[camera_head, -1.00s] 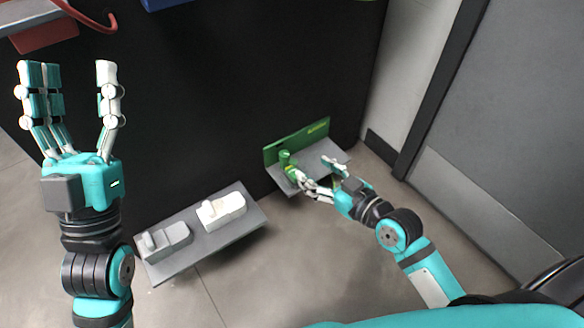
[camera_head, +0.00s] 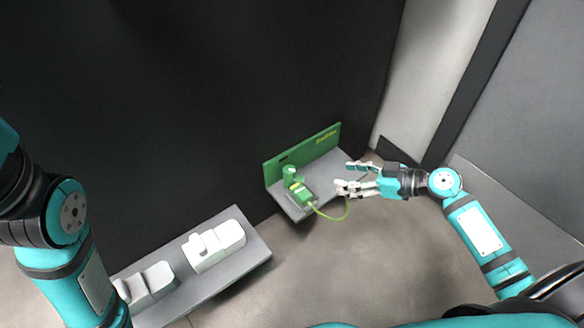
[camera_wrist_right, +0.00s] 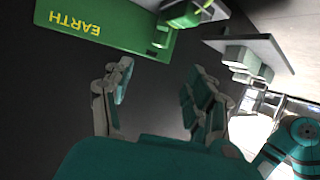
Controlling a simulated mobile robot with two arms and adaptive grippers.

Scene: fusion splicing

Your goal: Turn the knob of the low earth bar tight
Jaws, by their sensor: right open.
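The low earth bar is a green board (camera_head: 306,153) with yellow lettering behind a small grey shelf (camera_head: 322,183). A green knob (camera_head: 292,173) stands upright at its left end, with a green clamp block (camera_head: 301,192) just in front. A yellow-green cable (camera_head: 330,216) loops from the block towards my right gripper (camera_head: 346,177). That gripper is open and apart from the knob, to its right, with its fingers pointing left. In the right wrist view the board reads EARTH (camera_wrist_right: 108,24), beyond the open fingers (camera_wrist_right: 155,92). My left gripper is out of view.
A lower grey shelf (camera_head: 258,250) to the left carries a white block (camera_head: 215,246) and a paler grey-white one (camera_head: 147,285). A dark wall (camera_head: 200,100) stands behind. The floor in front of the earth bar is open.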

